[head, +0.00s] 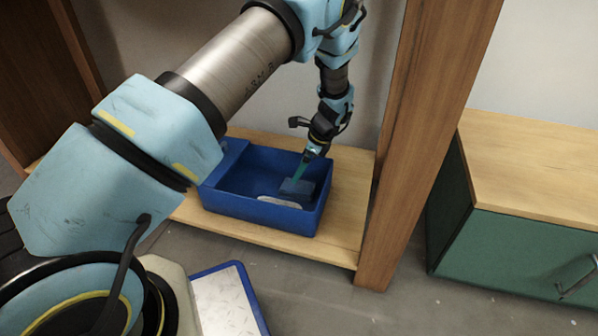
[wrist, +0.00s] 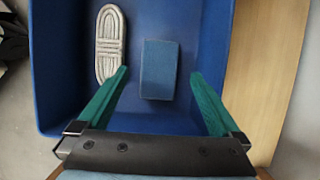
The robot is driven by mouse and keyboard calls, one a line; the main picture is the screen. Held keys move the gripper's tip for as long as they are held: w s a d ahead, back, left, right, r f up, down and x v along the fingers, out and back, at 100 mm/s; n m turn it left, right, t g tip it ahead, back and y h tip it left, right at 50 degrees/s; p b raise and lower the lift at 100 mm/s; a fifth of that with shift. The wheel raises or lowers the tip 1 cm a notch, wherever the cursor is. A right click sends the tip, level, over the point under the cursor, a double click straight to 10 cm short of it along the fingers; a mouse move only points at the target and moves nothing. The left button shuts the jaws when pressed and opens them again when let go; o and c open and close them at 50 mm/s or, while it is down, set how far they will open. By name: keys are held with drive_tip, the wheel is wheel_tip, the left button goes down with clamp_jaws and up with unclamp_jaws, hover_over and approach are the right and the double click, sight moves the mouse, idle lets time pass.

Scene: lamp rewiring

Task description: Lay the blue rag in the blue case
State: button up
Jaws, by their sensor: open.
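The blue rag (wrist: 158,69) is a small folded blue-grey block. It lies flat on the floor of the blue case (wrist: 55,80), and also shows in the head view (head: 297,188). The case (head: 262,213) is an open blue bin on a wooden shelf. My gripper (head: 303,172) reaches down into the case above the rag. In the wrist view its two teal fingers are spread wide, with the rag's near part between them and a visible gap on each side. Nothing is held.
A white coiled cord (wrist: 109,43) lies in the case left of the rag. A wooden post (head: 420,130) rises right of the case. A green cabinet (head: 520,240) stands further right. A blue-rimmed tray (head: 226,300) is in front, below the shelf (head: 347,210).

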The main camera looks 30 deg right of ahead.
drive_tip(key=p+v, duration=0.3)
drive_tip(key=v, duration=0.7)
drive_tip(key=shift+a, duration=0.1)
